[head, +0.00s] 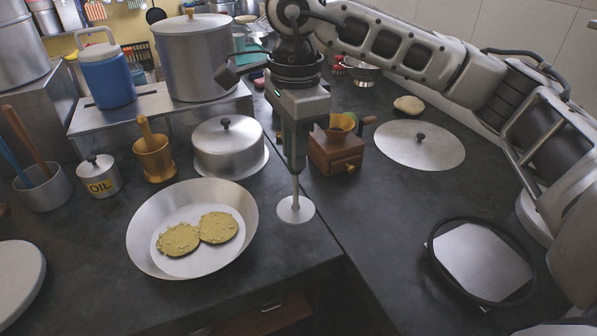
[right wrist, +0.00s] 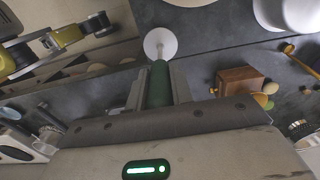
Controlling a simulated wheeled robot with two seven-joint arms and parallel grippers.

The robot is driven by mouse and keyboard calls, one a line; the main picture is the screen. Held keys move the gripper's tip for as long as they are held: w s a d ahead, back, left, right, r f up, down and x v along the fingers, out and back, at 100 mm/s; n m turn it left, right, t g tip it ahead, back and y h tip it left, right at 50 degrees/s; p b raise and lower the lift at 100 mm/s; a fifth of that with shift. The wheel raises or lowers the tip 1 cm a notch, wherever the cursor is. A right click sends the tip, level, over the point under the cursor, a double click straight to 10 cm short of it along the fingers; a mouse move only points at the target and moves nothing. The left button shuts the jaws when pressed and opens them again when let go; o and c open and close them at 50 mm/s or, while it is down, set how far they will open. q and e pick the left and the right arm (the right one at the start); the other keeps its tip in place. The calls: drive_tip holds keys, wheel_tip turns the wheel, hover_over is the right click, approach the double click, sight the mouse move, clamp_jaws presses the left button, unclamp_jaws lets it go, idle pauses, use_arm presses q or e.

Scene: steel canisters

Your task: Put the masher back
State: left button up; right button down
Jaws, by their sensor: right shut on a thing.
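The masher (head: 296,209) has a round pale metal disc on a thin shaft; its green handle shows in the right wrist view (right wrist: 159,84). My right gripper (head: 297,155) points down and is shut on the handle, with the disc hanging downward. The disc is just right of the wide pan, near the counter's front edge; I cannot tell whether it touches the counter. A steel canister (head: 43,189) at the far left holds a brown-handled and a blue-handled utensil.
A wide pan (head: 140,236) holds two yellowish patties on a white disc. Behind it stand a lidded pot (head: 226,145), a brass mortar (head: 153,160) and an OIL canister (head: 100,178). A wooden grinder (head: 335,155) stands close right of the gripper. A flat lid (head: 420,147) lies further right.

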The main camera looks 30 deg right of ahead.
drive_tip(key=w+d+f+p, duration=0.1)
drive_tip(key=w+d+f, duration=0.1)
drive_tip(key=f, duration=0.3)
drive_tip(key=w+d+f+p, duration=0.1)
drive_tip(key=w+d+f, duration=0.1)
drive_tip(key=w+f, duration=0.2)
drive_tip(key=shift+f, duration=0.5)
drive_tip(key=shift+w, duration=0.1)
drive_tip(key=shift+f, duration=0.15)
drive_tip(key=c, duration=1.2)
unclamp_jaws()
drive_tip(key=shift+c, duration=0.2)
wheel_tip(320, 180, up, 12)
drive_tip(key=b, duration=0.1)
drive_tip(key=shift+r, duration=0.2)
